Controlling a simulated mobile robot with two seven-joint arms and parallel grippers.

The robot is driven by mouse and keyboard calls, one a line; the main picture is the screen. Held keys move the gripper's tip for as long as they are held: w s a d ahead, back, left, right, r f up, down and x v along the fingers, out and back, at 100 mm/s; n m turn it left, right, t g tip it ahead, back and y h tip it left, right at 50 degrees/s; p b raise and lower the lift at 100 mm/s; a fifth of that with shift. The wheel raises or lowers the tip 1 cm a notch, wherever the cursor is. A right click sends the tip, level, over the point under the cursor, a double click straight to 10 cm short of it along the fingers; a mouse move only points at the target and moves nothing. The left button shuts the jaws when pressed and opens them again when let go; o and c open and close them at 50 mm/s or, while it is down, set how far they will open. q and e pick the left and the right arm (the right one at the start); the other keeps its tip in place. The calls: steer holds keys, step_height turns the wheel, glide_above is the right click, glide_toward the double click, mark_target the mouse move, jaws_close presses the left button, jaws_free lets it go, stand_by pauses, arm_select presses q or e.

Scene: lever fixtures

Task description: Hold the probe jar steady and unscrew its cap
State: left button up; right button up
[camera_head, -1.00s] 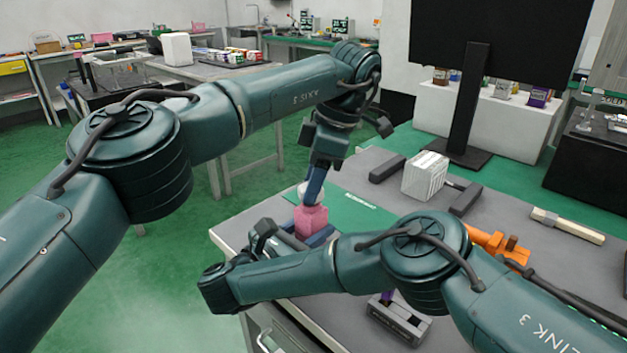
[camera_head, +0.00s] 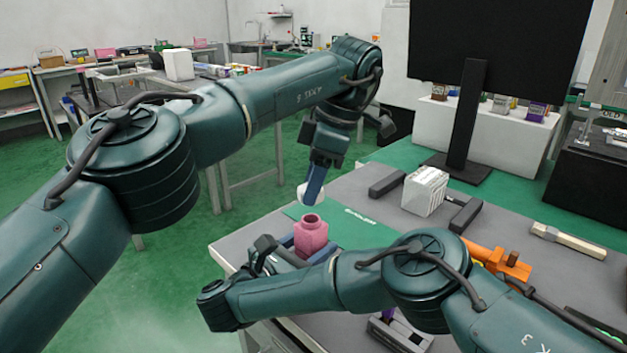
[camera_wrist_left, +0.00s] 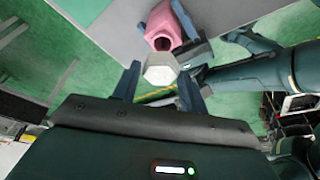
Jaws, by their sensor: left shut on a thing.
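The pink probe jar (camera_head: 311,235) stands upright at the near left edge of the table, its round mouth open. It also shows in the left wrist view (camera_wrist_left: 163,22), with a dark opening facing the gripper. My left gripper (camera_wrist_left: 160,82) is shut on the white cap (camera_wrist_left: 161,68), one finger on each side. In the head view the cap (camera_head: 302,194) is above the jar and apart from it, partly hidden by a finger. My right gripper (camera_head: 304,251) is around the lower part of the jar, with blue fingers on both sides of it.
A white printed box (camera_head: 424,191) sits between dark grey blocks. An orange fixture (camera_head: 497,260) and a light-handled tool (camera_head: 568,240) lie to the right. A green mat (camera_head: 345,226) lies behind the jar. A black screen on a stand (camera_head: 468,120) rises at the back.

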steer(key=shift+o, duration=1.3)
